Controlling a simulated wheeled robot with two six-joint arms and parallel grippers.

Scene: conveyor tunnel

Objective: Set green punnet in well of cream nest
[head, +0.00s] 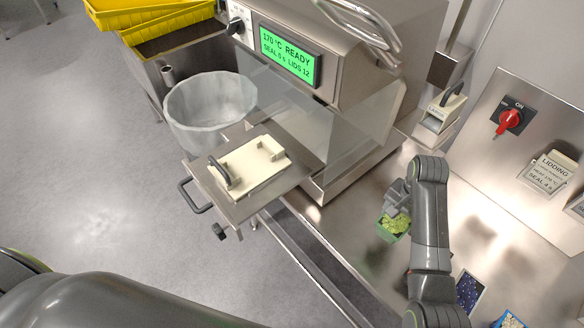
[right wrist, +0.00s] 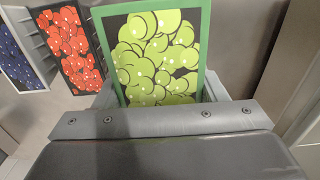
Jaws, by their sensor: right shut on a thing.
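The green punnet (head: 392,228), with a picture of green fruit on its top, is at my right gripper (head: 397,205) over the steel counter. In the right wrist view the punnet (right wrist: 157,58) sits between the fingers, which are shut on it. I cannot tell whether it touches the counter. The cream nest (head: 262,180) lies on the pulled-out steel drawer of the sealing machine, left of the gripper and apart from it. It has a dark handle at its left, and its well looks empty. My left arm crosses the lower left; its gripper is out of view.
The sealing machine (head: 330,60) has a lit green screen and a clear guard beside the drawer. A translucent bin (head: 210,108) stands left of it. A blue punnet (head: 469,292) is at lower right; a red one (right wrist: 72,48) shows in the wrist view. A cream block (head: 440,112) stands behind.

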